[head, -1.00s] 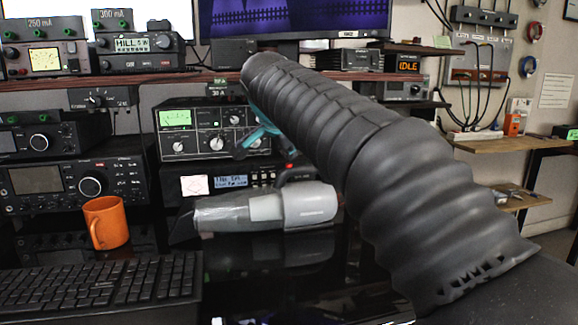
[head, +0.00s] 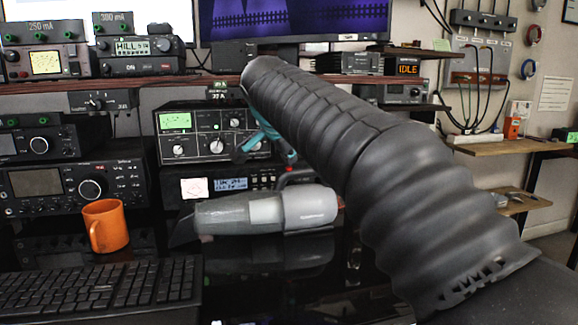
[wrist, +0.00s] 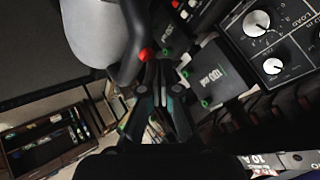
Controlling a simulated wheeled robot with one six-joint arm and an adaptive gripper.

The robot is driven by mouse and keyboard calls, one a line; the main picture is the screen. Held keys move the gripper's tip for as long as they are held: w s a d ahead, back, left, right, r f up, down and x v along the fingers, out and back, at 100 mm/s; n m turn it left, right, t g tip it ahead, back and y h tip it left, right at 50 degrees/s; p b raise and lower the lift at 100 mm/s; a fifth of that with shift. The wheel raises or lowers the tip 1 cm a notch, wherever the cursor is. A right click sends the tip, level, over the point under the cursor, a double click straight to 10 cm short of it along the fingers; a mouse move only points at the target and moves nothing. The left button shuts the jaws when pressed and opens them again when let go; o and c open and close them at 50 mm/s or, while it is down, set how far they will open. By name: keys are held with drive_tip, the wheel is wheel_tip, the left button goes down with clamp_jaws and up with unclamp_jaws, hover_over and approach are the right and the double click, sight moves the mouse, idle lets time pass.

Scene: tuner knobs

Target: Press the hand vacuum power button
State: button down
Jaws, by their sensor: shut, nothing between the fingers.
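The hand vacuum (head: 262,212) lies on the black desk in the head view, grey with a clear nozzle pointing left. In the wrist view its pale body (wrist: 100,30) fills the upper left, with a dark handle beside it. A red button (wrist: 143,55) sits on the end of that handle. My gripper (wrist: 157,66) is shut and empty, its fingertips right beside the red button; I cannot tell whether they touch. In the head view my gripper (head: 288,160) is partly hidden by my arm, its teal part reaching down to the handle, and the button is hidden.
An orange mug (head: 106,225) stands left of the vacuum, behind the keyboard (head: 100,285). Radio equipment (head: 212,132) stands close behind the vacuum. The glossy desk in front of the vacuum is clear.

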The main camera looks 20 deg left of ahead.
sight(288, 168)
drive_tip(key=shift+r, duration=0.45)
drive_tip(key=shift+p, duration=0.3)
wheel_tip(288, 168, up, 3)
drive_tip(key=p, duration=0.3)
drive_tip(key=shift+r, duration=0.15)
drive_tip(key=shift+r+p, duration=0.5)
drive_tip(key=shift+r, duration=0.85)
